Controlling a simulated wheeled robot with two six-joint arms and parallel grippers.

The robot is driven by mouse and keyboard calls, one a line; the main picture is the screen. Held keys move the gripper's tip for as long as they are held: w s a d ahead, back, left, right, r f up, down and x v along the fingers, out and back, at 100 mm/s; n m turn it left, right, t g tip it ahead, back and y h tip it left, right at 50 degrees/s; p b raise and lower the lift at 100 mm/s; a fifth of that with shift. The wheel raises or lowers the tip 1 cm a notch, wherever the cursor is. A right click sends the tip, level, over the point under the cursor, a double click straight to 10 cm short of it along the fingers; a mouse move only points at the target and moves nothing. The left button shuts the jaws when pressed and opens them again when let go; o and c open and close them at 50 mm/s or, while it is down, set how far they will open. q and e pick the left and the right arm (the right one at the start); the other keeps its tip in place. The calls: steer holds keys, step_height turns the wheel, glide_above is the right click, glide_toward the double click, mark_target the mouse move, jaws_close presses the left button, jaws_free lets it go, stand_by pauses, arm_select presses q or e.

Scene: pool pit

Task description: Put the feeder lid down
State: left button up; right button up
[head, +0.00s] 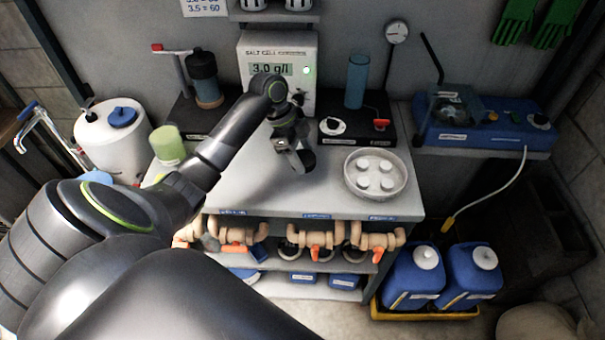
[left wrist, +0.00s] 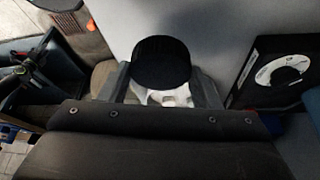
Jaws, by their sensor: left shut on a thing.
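My left gripper (head: 300,160) hangs above the middle of the grey bench top, left of the round tray. In the left wrist view the fingers (left wrist: 160,88) are shut on a black, ribbed, round lid (left wrist: 160,62), which I take for the feeder lid. Something white shows just below it between the fingers. In the head view the lid is mostly hidden by the dark gripper, so I cannot tell its height above the bench. My right gripper is in neither view.
A round pale tray (head: 352,187) with several white knobs stands at the bench's right front. Behind are a blue cylinder (head: 356,82), a black base (head: 393,135), a salt-cell meter (head: 250,50) and a dark-capped canister (head: 204,80). A green cup (head: 167,144) stands left. The bench's front middle (head: 290,195) is bare.

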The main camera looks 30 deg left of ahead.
mark_target(307, 182)
arm_select(q)
step_height(307, 182, down, 3)
steer(key=shift+w+r, duration=0.1)
steer(key=shift+r, duration=0.05)
step_height(307, 182, down, 4)
steer(key=shift+r+p, duration=0.2)
steer(key=shift+p, duration=0.35)
steer(key=shift+f, duration=0.3)
steer(key=shift+f, duration=0.2)
steer(key=o, duration=1)
steer(key=shift+r, duration=0.1)
